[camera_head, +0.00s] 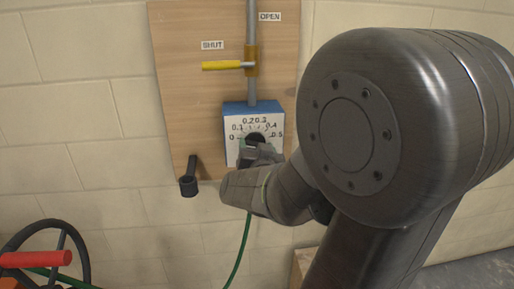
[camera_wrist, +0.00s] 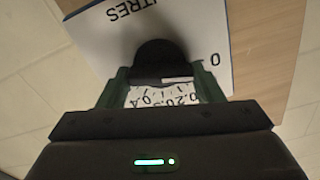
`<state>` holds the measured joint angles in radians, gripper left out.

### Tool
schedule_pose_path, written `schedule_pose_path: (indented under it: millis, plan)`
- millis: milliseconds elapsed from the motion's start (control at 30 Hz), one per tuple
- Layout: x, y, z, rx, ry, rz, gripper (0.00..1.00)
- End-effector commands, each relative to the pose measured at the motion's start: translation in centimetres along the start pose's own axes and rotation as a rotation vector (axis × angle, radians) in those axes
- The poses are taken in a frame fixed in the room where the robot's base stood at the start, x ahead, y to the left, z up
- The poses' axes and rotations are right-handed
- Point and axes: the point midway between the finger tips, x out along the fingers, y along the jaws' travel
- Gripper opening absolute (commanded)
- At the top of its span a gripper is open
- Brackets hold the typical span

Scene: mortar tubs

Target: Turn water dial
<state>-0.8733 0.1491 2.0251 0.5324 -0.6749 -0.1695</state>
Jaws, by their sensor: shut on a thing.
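The water dial (camera_head: 256,139) is a dark round knob on the white scale face of a blue box (camera_head: 254,106). The scale reads 0 to 0.5. My gripper (camera_head: 262,150) reaches it from the lower right and covers part of the knob. In the wrist view the dark knob (camera_wrist: 160,58) sits between the two green-grey fingers of my gripper (camera_wrist: 160,82), which is shut on it. The scale face (camera_wrist: 110,38) shows upside down there, with "LITRES" and a 0 legible.
A wooden board (camera_head: 185,110) carries the box, a pipe (camera_head: 252,20) and a yellow valve lever (camera_head: 222,66) pointing at the SHUT label (camera_head: 213,45). A black holder (camera_head: 190,180) sticks out at lower left. A green hose (camera_head: 240,250) hangs below. A red handle (camera_head: 35,259) stands at far left.

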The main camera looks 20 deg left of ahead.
Motion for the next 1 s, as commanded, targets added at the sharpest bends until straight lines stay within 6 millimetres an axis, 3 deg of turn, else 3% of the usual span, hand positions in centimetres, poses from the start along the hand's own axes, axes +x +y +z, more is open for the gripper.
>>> schedule_pose_path:
  millis: [467,1000]
  plan:
    - [-0.03,0.15,0.33,0.155,0.003,0.000,0.37]
    - [-0.02,0.29,0.38,0.653,0.003,-0.001,0.37]
